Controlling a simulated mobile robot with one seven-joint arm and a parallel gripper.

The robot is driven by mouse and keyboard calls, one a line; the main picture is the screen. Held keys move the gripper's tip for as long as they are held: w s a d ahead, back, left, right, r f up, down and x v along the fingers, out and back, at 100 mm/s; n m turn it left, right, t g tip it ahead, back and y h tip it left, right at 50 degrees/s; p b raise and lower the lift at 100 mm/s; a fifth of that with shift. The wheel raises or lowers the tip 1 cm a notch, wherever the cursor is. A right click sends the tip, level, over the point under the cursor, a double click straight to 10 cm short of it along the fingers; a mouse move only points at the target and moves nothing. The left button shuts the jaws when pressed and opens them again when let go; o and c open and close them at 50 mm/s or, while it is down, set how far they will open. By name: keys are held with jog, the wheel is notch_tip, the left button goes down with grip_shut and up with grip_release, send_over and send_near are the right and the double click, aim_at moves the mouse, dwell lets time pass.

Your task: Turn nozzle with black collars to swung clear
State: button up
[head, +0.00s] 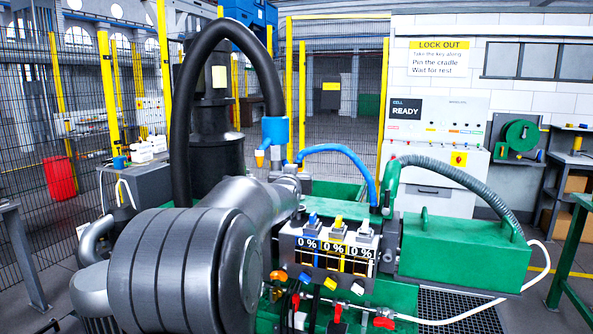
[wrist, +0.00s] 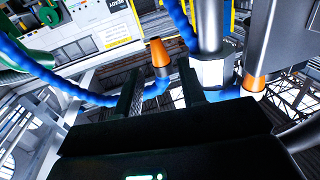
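An orange nozzle (wrist: 160,57) with a dark end and a blue base shows in the wrist view. Another orange nozzle (wrist: 254,84) with a pale end is to its right. I cannot tell which has black collars. In the head view an orange nozzle tip (head: 260,158) hangs from a blue head (head: 275,130). My gripper (wrist: 159,85) has two dark fingers set apart, with the first nozzle showing in the gap, seemingly beyond the fingertips. Contact cannot be judged. My arm hides the gripper in the head view.
Blue hoses (wrist: 95,98) run close by the gripper. A green machine bed (head: 465,262) with a 0 % valve panel (head: 335,245) stands in front. A grey ribbed hose (head: 455,172) arches at right.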

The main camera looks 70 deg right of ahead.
jog(key=shift+w+d, duration=0.2)
jog(key=shift+d, duration=0.65)
jog(key=shift+w+d, duration=0.15)
jog(key=shift+d, duration=0.7)
jog(key=shift+w+d, duration=0.2)
jog(key=shift+d, duration=0.65)
grip_shut()
